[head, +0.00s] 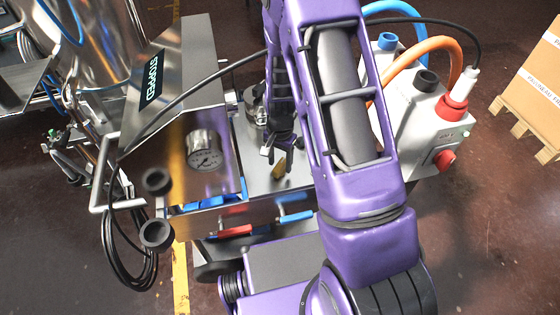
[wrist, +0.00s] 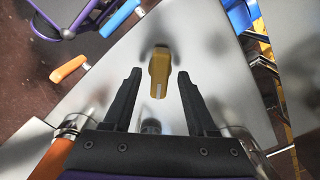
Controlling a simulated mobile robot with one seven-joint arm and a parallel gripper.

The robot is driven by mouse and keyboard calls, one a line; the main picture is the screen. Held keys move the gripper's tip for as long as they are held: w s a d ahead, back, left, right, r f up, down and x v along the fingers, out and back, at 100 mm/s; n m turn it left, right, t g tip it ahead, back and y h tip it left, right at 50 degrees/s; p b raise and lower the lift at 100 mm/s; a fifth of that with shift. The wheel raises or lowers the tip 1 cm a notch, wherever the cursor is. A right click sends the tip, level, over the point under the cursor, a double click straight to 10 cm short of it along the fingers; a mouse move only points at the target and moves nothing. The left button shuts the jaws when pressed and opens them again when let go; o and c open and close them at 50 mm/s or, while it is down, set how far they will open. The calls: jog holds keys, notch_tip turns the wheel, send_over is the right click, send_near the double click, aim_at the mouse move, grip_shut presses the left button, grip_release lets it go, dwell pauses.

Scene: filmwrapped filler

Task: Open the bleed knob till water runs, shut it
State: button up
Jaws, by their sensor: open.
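A small yellow knob (wrist: 159,68) stands on the metal deck in the wrist view, with a pale slot or mark at its near end. It also shows in the head view (head: 279,169), partly hidden under my gripper. I take it to be the bleed knob. My gripper (wrist: 158,75) is open, its two black fingers pointing towards the knob with it between their lines. A gap shows on each side, and I see no contact. In the head view my gripper (head: 280,154) is just above the knob. No running water shows.
A steel cabinet marked STOPPED (head: 172,75) and a round gauge (head: 204,150) stand left of my gripper. Red (head: 235,231) and blue (head: 296,217) handles line the deck's front edge. A grey box with hoses (head: 412,115) stands right. A black cable crosses behind my arm.

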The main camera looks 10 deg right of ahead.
grip_shut()
jog(key=shift+n, duration=0.3)
jog(key=n+b, duration=0.1)
jog(key=n, duration=0.2)
jog(key=shift+n, duration=0.3)
jog(key=n+b, duration=0.1)
jog(key=n, duration=0.3)
jog(key=shift+n, duration=0.3)
jog(key=n, duration=0.4)
jog(key=shift+n, duration=0.3)
jog(key=n, duration=0.4)
jog(key=shift+n, duration=0.3)
